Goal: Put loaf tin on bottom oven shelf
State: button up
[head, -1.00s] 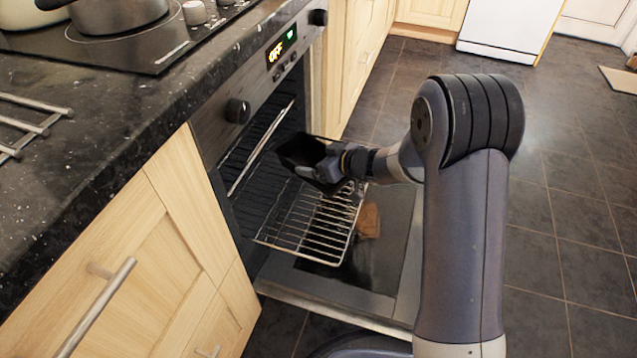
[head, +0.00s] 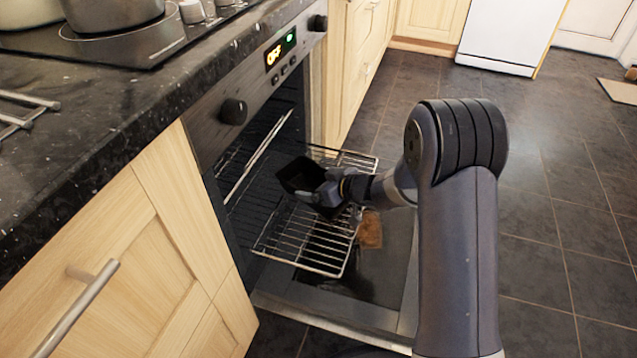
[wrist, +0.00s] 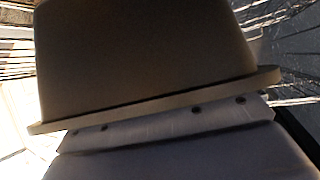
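The loaf tin (head: 297,174) is black and held at the end of my arm, over a pulled-out wire oven shelf (head: 300,243) in the head view. My gripper (head: 325,193) is at the tin's near right end and appears shut on its rim. In the wrist view the tin (wrist: 145,55) fills most of the picture, its rim against my gripper (wrist: 170,130). The oven door (head: 385,290) is folded down and open. Whether the tin touches the wire shelf is not clear. Another rack lies higher inside the oven, partly hidden.
A brown patch or object (head: 370,230) shows on the open door below the shelf. A pot (head: 112,12) stands on the hob. A dark worktop (head: 110,110) overhangs wooden cupboards on the left. Tiled floor is clear on the right.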

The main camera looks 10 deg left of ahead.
jog(key=shift+o, duration=0.4)
jog(key=shift+r, duration=0.2)
jog(key=p+v, duration=0.4)
jog(key=v, duration=0.8)
jog(key=shift+p, duration=0.35)
